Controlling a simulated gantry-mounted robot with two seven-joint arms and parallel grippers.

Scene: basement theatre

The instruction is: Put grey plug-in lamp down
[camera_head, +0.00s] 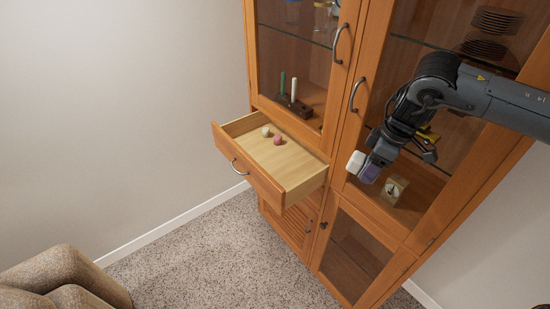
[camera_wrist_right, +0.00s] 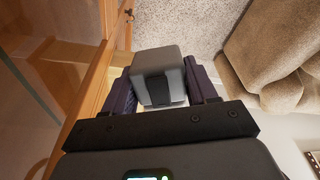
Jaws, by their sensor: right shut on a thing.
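The grey plug-in lamp (camera_head: 355,161) is a small, pale, box-shaped thing in the head view. It also shows in the right wrist view (camera_wrist_right: 153,63) as a grey block with a dark patch on the side facing the camera. My right gripper (camera_head: 369,171) is shut on it, with one dark purple finger on each side in the wrist view. The gripper holds the lamp in the air in front of the wooden cabinet, to the right of an open drawer (camera_head: 303,160). My left gripper is not in view.
The pulled-out drawer holds a cream ball (camera_head: 265,131) and a pink ball (camera_head: 277,140); most of its floor is bare. Glass cabinet doors (camera_head: 385,90) with metal handles stand behind my arm. A beige upholstered seat (camera_head: 62,278) is at lower left, with open carpet (camera_head: 220,260) between.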

